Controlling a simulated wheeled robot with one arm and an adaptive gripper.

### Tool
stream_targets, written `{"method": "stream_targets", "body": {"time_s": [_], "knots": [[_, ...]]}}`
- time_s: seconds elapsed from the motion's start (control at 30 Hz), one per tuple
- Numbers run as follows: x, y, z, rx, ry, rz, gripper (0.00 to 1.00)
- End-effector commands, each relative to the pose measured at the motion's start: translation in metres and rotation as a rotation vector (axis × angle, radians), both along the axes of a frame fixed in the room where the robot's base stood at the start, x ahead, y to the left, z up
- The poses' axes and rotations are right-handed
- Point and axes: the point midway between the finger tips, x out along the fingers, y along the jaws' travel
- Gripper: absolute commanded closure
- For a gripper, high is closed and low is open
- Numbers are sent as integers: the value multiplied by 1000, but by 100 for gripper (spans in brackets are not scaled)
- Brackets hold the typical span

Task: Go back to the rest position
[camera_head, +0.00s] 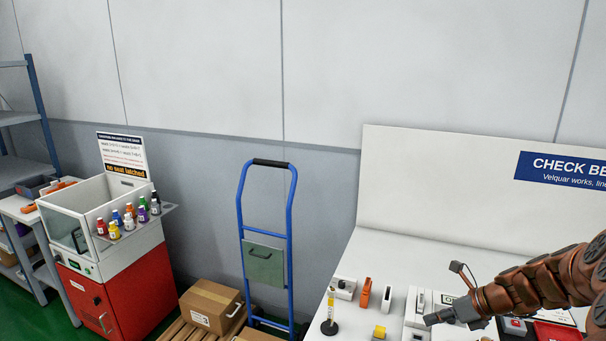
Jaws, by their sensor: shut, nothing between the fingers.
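My gripper (436,318) is at the lower right, at the end of my brown jointed arm. Its dark fingers point left and are shut with nothing held. It shows over the white bench (398,258), above small devices on the bench top. My arm reaches in from the right edge and hides part of the bench behind it. The gap between the fingers and the devices cannot be judged from this view.
On the bench are an orange tool (365,293), a yellow-and-black stand (330,312) and white devices (416,306). A blue hand truck (240,215), cardboard box (209,306) and red-and-white machine (121,290) with several small bottles stand left. The wall above is clear.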

Motion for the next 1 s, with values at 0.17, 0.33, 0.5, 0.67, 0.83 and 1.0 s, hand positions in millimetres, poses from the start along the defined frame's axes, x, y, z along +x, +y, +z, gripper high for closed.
{"method": "stream_targets", "body": {"time_s": [0.17,0.33,0.5,0.67,0.83,1.0], "knots": [[-30,62,28,-137,-110,339,100],[-69,109,46,-247,-206,656,100],[-113,143,58,-348,-296,968,100],[-158,165,65,-428,-373,1258,100],[-207,177,70,-495,-446,1560,100],[-254,179,72,-546,-511,1856,100]]}}
